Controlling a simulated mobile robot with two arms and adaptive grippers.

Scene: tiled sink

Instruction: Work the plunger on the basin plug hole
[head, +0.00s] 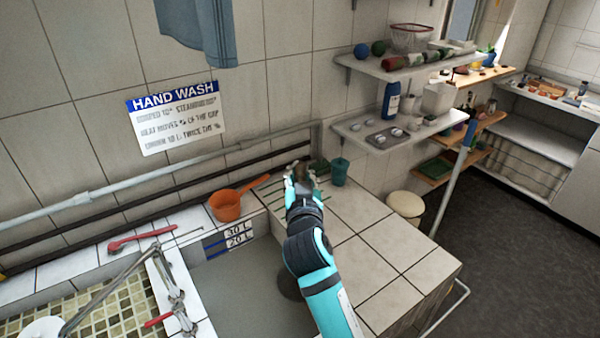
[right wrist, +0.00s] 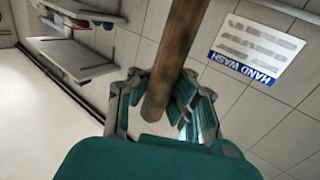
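A wooden handle (right wrist: 173,65), which looks like the plunger's, stands between the fingers of my right gripper in the right wrist view. The fingers close on it from both sides near its end. In the head view the right gripper (head: 302,178) is at the far side of the basin (head: 235,300), and a small brown bit of the handle shows at its fingertips. A dark round shape (head: 288,285) in the basin is half covered by my right arm. I cannot tell whether it is the plunger cup or the plug hole. My left gripper is out of view.
An orange saucepan (head: 226,205) stands on the back ledge. A teal cup (head: 340,171) stands on the tiled counter (head: 385,262) right of the basin. Taps and a red-handled tool (head: 140,238) are at the left.

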